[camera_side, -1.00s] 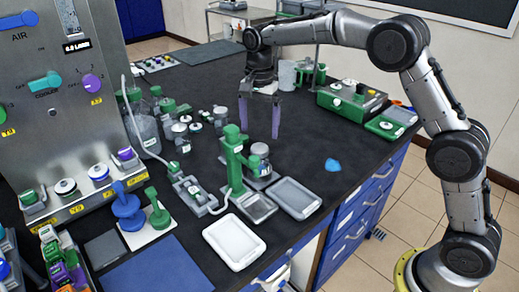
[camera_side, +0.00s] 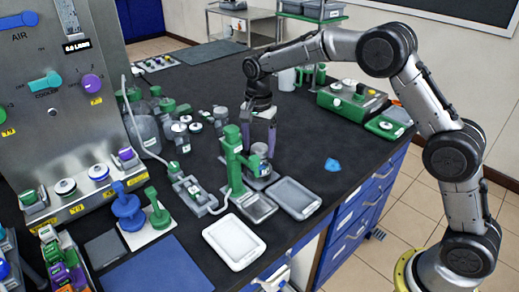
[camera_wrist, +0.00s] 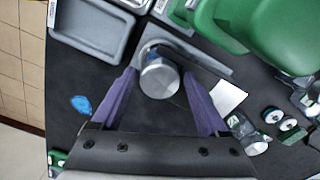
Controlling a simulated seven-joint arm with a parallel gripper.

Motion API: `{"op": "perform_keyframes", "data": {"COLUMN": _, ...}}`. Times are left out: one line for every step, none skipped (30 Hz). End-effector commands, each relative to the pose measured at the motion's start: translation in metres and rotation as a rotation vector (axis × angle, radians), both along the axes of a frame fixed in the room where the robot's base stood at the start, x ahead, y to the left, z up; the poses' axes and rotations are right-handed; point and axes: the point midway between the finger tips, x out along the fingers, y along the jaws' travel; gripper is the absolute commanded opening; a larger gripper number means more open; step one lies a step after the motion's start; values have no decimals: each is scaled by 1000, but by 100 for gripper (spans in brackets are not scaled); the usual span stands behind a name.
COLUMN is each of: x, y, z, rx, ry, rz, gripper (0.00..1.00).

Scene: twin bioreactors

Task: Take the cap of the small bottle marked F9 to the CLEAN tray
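A small bottle with a grey cap (camera_side: 260,149) stands on a grey base beside a green stand. In the wrist view its round cap (camera_wrist: 160,79) lies between my fingertips. I cannot read F9 on it. My gripper (camera_side: 261,147) is open, its purple fingers straddling the cap. In the wrist view my gripper (camera_wrist: 163,77) shows dark gaps on both sides of the cap. A white tray (camera_side: 234,241) and a grey tray (camera_side: 297,198) lie nearer the front edge. The grey tray also shows in the wrist view (camera_wrist: 92,28). No CLEAN marking is readable.
The green stand (camera_side: 234,165) rises close to the bottle's left. Several capped bottles (camera_side: 180,130) stand farther left. A blue piece (camera_side: 333,165) lies on the dark bench to the right, with bare surface around it. A green device (camera_side: 351,100) stands at the back right.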

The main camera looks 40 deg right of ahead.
Motion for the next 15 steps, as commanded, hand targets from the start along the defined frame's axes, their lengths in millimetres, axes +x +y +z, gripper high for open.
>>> {"op": "perform_keyframes", "data": {"x": 0, "y": 0, "z": 0, "rx": 0, "ry": 0, "rz": 0, "gripper": 66}}
{"op": "perform_keyframes", "data": {"x": 0, "y": 0, "z": 0, "rx": 0, "ry": 0, "rz": 0, "gripper": 61}}
{"op": "perform_keyframes", "data": {"x": 0, "y": 0, "z": 0, "rx": 0, "ry": 0, "rz": 0, "gripper": 54}}
{"op": "perform_keyframes", "data": {"x": 0, "y": 0, "z": 0, "rx": 0, "ry": 0, "rz": 0, "gripper": 48}}
{"op": "perform_keyframes", "data": {"x": 0, "y": 0, "z": 0, "rx": 0, "ry": 0, "rz": 0, "gripper": 43}}
{"op": "perform_keyframes", "data": {"x": 0, "y": 0, "z": 0, "rx": 0, "ry": 0, "rz": 0, "gripper": 36}}
{"op": "perform_keyframes", "data": {"x": 0, "y": 0, "z": 0, "rx": 0, "ry": 0, "rz": 0, "gripper": 30}}
{"op": "perform_keyframes", "data": {"x": 0, "y": 0, "z": 0, "rx": 0, "ry": 0, "rz": 0, "gripper": 25}}
{"op": "perform_keyframes", "data": {"x": 0, "y": 0, "z": 0, "rx": 0, "ry": 0, "rz": 0, "gripper": 18}}
{"op": "perform_keyframes", "data": {"x": 0, "y": 0, "z": 0, "rx": 0, "ry": 0, "rz": 0, "gripper": 12}}
{"op": "perform_keyframes", "data": {"x": 0, "y": 0, "z": 0, "rx": 0, "ry": 0, "rz": 0, "gripper": 8}}
{"op": "perform_keyframes", "data": {"x": 0, "y": 0, "z": 0, "rx": 0, "ry": -1, "rz": 0, "gripper": 8}}
{"op": "perform_keyframes", "data": {"x": 0, "y": 0, "z": 0, "rx": 0, "ry": -1, "rz": 0, "gripper": 8}}
{"op": "perform_keyframes", "data": {"x": 0, "y": 0, "z": 1, "rx": 0, "ry": -1, "rz": 0, "gripper": 8}}
{"op": "perform_keyframes", "data": {"x": 0, "y": 0, "z": 1, "rx": 0, "ry": -1, "rz": 0, "gripper": 8}}
